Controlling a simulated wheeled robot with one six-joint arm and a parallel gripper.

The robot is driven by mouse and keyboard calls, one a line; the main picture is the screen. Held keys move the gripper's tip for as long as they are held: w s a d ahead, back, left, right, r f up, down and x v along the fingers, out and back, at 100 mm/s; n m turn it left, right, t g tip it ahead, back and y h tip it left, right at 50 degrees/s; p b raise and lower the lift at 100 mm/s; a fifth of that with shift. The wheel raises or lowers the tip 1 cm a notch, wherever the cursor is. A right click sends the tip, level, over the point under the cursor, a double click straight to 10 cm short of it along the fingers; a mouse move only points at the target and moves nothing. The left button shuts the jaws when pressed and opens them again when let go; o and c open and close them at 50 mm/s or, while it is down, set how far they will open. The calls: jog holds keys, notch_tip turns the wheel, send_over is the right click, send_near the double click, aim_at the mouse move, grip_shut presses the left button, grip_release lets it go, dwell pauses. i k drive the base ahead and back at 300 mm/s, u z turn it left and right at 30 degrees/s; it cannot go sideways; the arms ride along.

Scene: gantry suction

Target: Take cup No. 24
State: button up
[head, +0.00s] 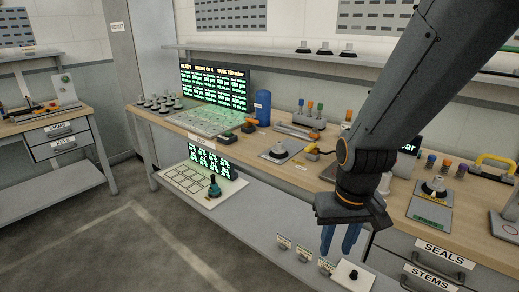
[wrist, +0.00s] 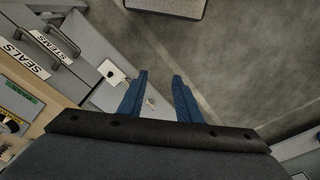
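Several grey and dark suction cups (head: 163,103) stand at the bench's far left in the head view. Three dark cups (head: 324,48) stand on the wall shelf. No number can be read on any cup, so I cannot tell which is No. 24. My gripper (head: 340,240) hangs in front of the bench's front edge, fingers down, above the lower shelf. In the wrist view my gripper (wrist: 157,98) has its two blue fingers apart with nothing held between them.
The wooden bench (head: 230,148) carries a screen (head: 216,86), a blue canister (head: 262,107) and a plate with a grey cup-like part (head: 280,149). Drawers marked SEALS (head: 440,252) and STEMS (head: 432,277) are at right. The lower shelf holds a white tray (head: 183,180). The floor at left is clear.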

aim_at(278, 151)
jog(key=u, duration=0.15)
jog(key=i, duration=0.6)
jog(key=z, duration=0.05)
jog(key=k, duration=0.45)
jog(key=u, duration=1.15)
jog(key=i, duration=1.85)
jog(key=z, duration=1)
jog(key=i, duration=0.5)
jog(key=z, duration=0.6)
